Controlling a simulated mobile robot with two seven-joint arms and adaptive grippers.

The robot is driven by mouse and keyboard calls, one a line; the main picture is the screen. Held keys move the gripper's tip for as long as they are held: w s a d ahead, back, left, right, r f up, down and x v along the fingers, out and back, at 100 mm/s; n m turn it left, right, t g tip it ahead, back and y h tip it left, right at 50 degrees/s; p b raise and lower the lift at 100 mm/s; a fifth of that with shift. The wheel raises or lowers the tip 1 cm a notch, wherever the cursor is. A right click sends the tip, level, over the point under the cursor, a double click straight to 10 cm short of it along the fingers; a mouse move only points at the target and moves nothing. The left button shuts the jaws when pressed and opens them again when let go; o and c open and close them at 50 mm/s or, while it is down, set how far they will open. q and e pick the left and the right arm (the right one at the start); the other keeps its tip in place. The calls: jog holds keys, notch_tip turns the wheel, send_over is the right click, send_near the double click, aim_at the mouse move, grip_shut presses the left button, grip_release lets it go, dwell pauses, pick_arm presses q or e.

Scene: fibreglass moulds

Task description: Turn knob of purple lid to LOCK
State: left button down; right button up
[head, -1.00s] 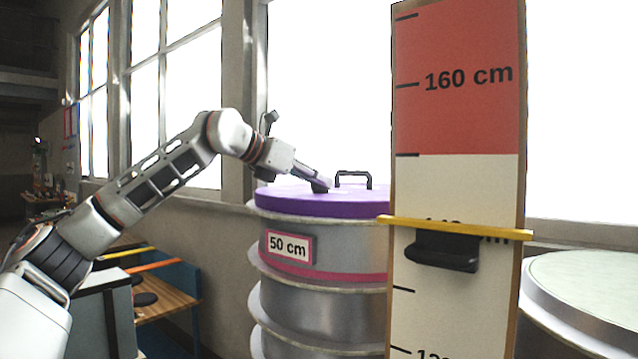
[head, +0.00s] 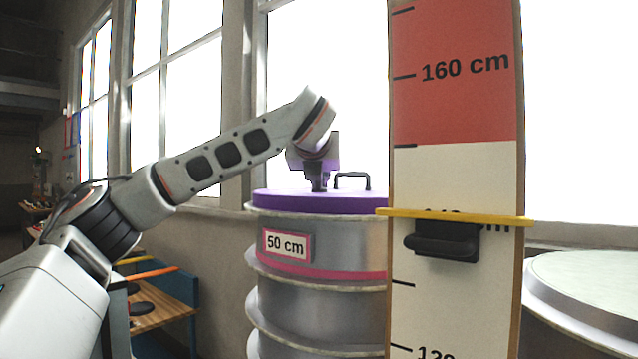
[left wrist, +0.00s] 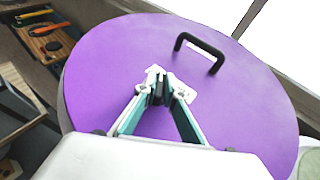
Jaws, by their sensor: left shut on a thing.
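The purple lid (head: 290,203) sits on top of a stacked metal drum mould with a "50 cm" label (head: 287,245). A black handle (head: 353,177) stands on the lid, and it also shows in the left wrist view (left wrist: 207,47). My left gripper (head: 318,187) points down onto the lid, left of the handle in the head view. In the left wrist view its fingers (left wrist: 158,90) are closed together on the dark knob (left wrist: 157,98), which they mostly hide. A white plate with markings (left wrist: 185,93) shows around it; I cannot read the markings. My right gripper is not in view.
A tall height board (head: 455,180) with a yellow bar (head: 455,216) and black slider stands right of the drum. Another pale-topped drum (head: 585,275) is at the far right. A wooden bench (head: 160,313) is at the lower left.

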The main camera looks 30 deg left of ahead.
pick_arm(q)
jog(key=shift+n+g+y+b, duration=0.3)
jog(key=shift+n+g+y, duration=0.2)
jog(key=shift+n+y, duration=0.4)
jog(key=c, duration=2.1)
grip_release()
jog(key=shift+c, duration=0.2)
jog(key=v, duration=1.2)
jog(key=shift+w, duration=0.1)
jog(key=shift+r, duration=0.1)
